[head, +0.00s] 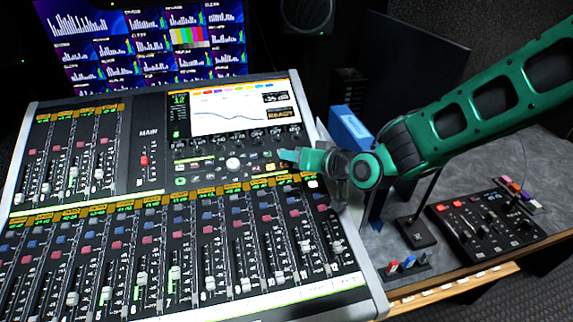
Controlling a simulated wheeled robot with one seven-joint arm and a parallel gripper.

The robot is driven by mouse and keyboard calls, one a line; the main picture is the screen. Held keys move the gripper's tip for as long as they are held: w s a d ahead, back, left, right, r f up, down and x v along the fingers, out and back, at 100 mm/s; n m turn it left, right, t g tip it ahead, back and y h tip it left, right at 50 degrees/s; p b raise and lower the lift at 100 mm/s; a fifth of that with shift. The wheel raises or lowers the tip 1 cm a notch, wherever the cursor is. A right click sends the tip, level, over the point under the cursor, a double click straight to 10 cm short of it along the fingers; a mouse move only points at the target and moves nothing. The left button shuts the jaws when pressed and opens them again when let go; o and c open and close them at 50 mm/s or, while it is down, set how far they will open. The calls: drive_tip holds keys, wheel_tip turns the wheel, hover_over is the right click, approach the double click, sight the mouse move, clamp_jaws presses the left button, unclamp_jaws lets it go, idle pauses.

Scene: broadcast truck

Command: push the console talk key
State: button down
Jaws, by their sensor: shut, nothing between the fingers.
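The mixing console (154,145) fills the left and middle of the head view, with faders, knobs and a lit screen (230,112). My green gripper (284,156) reaches in from the right and is shut and empty. Its tips are over the console's right part, below the screen, by a row of small keys. A small orange-lit key (284,166) shows just under the tips. I cannot read its label, so I cannot tell if it is the talk key. I cannot tell if the tips touch the console. My wrist hides part of the console's right edge.
A monitor wall (145,45) stands behind the console. To the right, a grey desk holds a small black control box (485,225), a blue box (349,128), a black stand base (416,232) and small coloured pieces (403,265). A dark panel (410,75) stands behind my arm.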

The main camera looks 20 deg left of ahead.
drive_tip(key=shift+s+d+r, duration=0.15)
drive_tip(key=shift+s+r, duration=0.1)
drive_tip(key=shift+r, duration=0.4)
drive_tip(key=shift+s+d+r, duration=0.15)
drive_tip(key=shift+s+r, duration=0.1)
drive_tip(key=shift+r, duration=0.45)
drive_tip(key=shift+s+d+r, duration=0.15)
drive_tip(key=shift+s+r, duration=0.1)
drive_tip(key=shift+r, duration=0.4)
